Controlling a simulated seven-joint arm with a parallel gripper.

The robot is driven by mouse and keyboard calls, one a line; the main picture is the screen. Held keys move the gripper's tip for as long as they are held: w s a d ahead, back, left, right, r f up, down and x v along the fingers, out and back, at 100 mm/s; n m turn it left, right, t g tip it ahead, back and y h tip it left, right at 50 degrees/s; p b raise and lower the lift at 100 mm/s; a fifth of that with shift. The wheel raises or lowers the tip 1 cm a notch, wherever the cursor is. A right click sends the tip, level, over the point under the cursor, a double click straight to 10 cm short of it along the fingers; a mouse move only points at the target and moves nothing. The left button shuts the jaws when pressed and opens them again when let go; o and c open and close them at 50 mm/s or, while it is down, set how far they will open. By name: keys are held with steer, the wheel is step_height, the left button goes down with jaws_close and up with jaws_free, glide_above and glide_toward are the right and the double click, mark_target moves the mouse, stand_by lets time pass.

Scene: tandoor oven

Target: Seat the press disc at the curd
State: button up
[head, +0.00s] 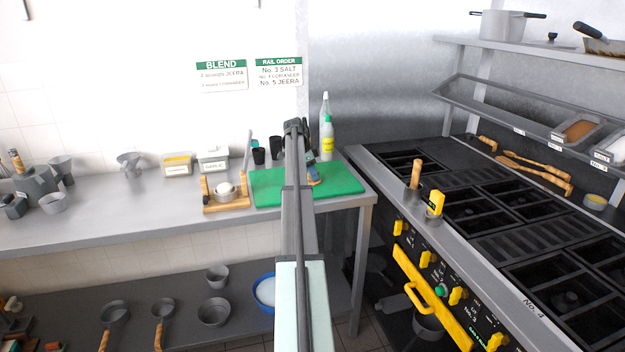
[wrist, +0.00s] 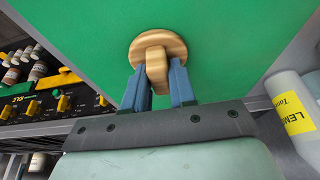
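The press disc (wrist: 160,48) is a round, pale wooden disc with a short upright wooden handle. In the wrist view it shows against the green board. My gripper (wrist: 160,80) has its two blue fingers on either side of the handle, close against it, and looks shut on it. In the head view my gripper (head: 312,166) is over the right part of the board, partly hidden by my arm. Whether the disc touches the board is unclear. A white, rounded lump, seemingly the curd (head: 224,188), sits on a wooden stand left of the board.
The green board (head: 345,180) lies at the counter's right end. Bottles (head: 327,135) and dark cups (head: 259,155) stand behind it. Labelled tubs (head: 178,165) stand at the back. The stove (head: 480,220) is to the right. The counter's front left is clear.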

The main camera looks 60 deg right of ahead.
steer(key=shift+s+a+f, duration=0.1)
steer(key=shift+a+f, duration=0.1)
steer(key=shift+f, duration=0.25)
jaws_close()
steer(key=shift+r, duration=0.35)
steer(key=shift+d+r, duration=0.2)
steer(key=shift+r, duration=0.65)
steer(key=shift+c, duration=0.2)
jaws_free()
jaws_close()
steer(key=shift+r, duration=0.15)
steer(key=shift+r, duration=1.9)
